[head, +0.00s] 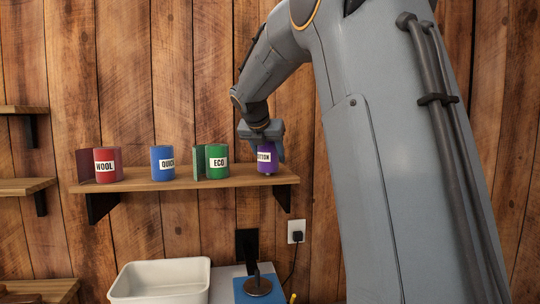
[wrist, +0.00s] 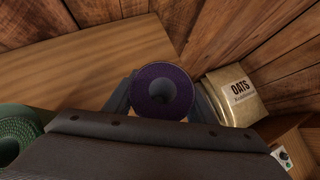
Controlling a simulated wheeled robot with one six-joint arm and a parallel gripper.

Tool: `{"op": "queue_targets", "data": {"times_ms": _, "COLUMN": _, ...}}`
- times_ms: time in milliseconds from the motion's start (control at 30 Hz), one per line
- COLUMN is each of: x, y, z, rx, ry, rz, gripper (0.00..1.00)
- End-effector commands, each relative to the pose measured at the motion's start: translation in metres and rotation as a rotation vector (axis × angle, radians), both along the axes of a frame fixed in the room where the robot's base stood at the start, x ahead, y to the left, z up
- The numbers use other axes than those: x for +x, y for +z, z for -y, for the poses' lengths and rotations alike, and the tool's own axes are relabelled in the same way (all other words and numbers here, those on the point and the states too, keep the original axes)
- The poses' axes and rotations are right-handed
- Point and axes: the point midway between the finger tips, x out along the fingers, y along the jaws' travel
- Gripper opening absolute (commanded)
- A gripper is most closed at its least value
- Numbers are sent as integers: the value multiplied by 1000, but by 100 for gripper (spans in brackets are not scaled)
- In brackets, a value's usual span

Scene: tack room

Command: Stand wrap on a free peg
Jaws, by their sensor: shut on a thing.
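A purple wrap roll (head: 264,157), its label partly hidden and reading "OTTON", is upright at the right end of the wooden wall shelf (head: 225,180). My gripper (head: 266,145) is shut on it from above. In the wrist view the purple roll (wrist: 161,72) sits between the fingers, its dark centre hole facing the camera. A small dark stub shows just under the roll; I cannot tell whether the roll is around a peg. Red "WOOL" (head: 106,165), blue "QUICK" (head: 162,162) and green "ECO" (head: 216,162) rolls stand along the shelf to the left.
A white tub (head: 160,282) and a blue-based item with a dark round top (head: 258,286) are below the shelf. A plug sits in a wall outlet (head: 296,232). The wrist view shows an "OATS" sack (wrist: 236,94) at right. Smaller shelves (head: 24,186) are at far left.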

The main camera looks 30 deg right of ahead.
Motion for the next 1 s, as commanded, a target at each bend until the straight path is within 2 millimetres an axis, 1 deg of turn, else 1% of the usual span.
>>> {"op": "queue_targets", "data": {"times_ms": 667, "x": 0, "y": 0, "z": 0, "rx": 0, "ry": 0, "rz": 0, "gripper": 26}}
{"op": "queue_targets", "data": {"times_ms": 1000, "x": 0, "y": -6, "z": 0, "rx": 1, "ry": 1, "rz": 0, "gripper": 26}}
